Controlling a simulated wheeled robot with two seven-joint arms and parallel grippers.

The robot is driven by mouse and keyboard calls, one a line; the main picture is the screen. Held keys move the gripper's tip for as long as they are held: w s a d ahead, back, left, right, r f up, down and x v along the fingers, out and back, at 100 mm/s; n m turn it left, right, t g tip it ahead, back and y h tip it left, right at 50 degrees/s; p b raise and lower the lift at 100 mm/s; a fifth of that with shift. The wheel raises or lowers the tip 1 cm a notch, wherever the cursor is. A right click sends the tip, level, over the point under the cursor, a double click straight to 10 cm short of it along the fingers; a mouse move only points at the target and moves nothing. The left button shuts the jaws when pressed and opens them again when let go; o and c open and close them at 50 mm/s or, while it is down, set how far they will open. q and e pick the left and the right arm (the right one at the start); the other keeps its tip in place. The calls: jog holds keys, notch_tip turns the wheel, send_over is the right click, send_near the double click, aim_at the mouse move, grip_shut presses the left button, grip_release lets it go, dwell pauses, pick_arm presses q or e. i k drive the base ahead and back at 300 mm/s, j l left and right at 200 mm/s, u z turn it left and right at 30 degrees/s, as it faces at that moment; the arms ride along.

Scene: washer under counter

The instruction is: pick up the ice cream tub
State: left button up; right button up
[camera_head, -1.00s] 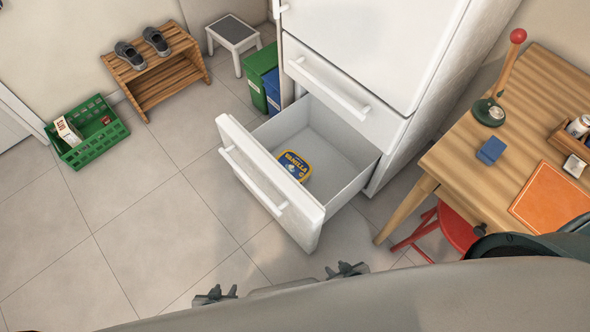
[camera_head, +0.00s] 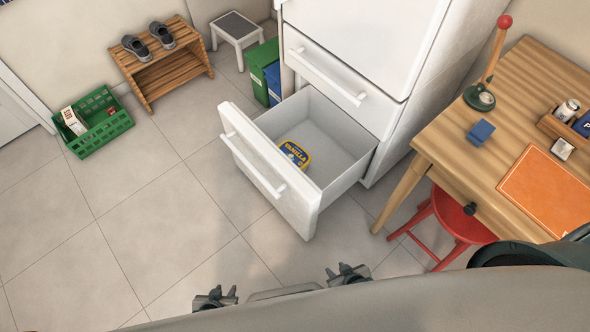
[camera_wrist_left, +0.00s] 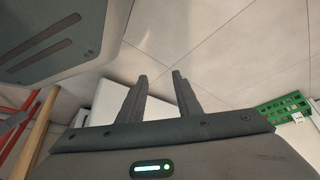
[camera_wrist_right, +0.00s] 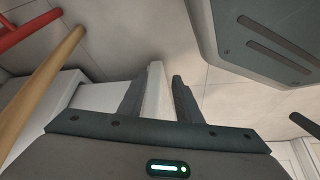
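The ice cream tub (camera_head: 294,154), blue and yellow with a "VANILLA" label, lies in the open bottom drawer (camera_head: 268,166) of the white fridge (camera_head: 360,40). The drawer's front wall hides part of the tub. My left gripper (camera_head: 215,297) and right gripper (camera_head: 349,273) are both low in the head view, outside the drawer and apart from the tub. In the left wrist view my left gripper (camera_wrist_left: 160,76) has its fingers apart with nothing between them. In the right wrist view my right gripper (camera_wrist_right: 159,77) is also open, with a white edge showing behind its fingers.
A wooden table (camera_head: 455,150) and red stool (camera_head: 455,225) stand right of the drawer. Green and blue bins (camera_head: 264,70) stand beside the fridge. A green crate (camera_head: 105,135), shoe rack (camera_head: 165,70) and step stool (camera_head: 237,32) are at upper left. The floor left of the drawer is clear.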

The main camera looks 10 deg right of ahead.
aim_at(301, 157)
jog(key=k, duration=0.4)
jog(key=z, duration=2.5)
jog(key=k+j, duration=0.1)
jog(key=j, duration=0.35)
jog(key=k+j, duration=0.1)
jog(key=j, duration=0.35)
jog(key=k+j, duration=0.1)
jog(key=j, duration=0.3)
jog(key=k+j, duration=0.1)
jog(key=j, duration=0.35)
jog(key=k+j, duration=0.1)
jog(key=j, duration=0.35)
jog(key=k+j, duration=0.15)
jog(key=j, duration=0.3)
jog(key=k+j, duration=0.1)
jog(key=j, duration=0.3)
jog(key=k+j, duration=0.1)
jog(key=j, duration=0.35)
